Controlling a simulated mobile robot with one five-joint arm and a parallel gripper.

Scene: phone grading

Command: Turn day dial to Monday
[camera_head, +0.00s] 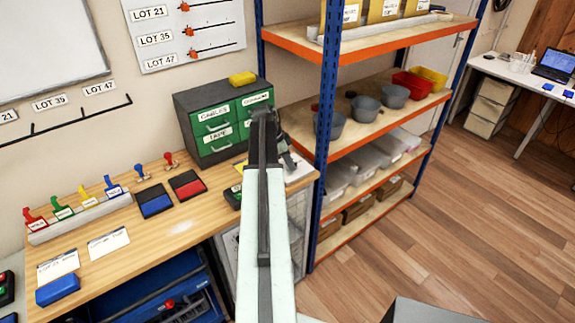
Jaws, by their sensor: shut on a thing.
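My arm reaches from the bottom of the view over the wooden bench (175,238) toward its right end. My dark gripper (287,160) is beside the right side of the green-fronted drawer unit (215,128), above a pale sheet or box (298,172). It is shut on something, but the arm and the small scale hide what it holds. I cannot make out a day dial or its marking. A small dark green item (233,196) lies just left of my arm, partly covered by it.
On the bench are a rack (80,220) of coloured tagged clips, a blue pad (156,206), a red pad (187,185) and paper cards (108,243). A blue post (325,130) of the shelving stands close right of my gripper. Wooden floor (440,220) at right is clear.

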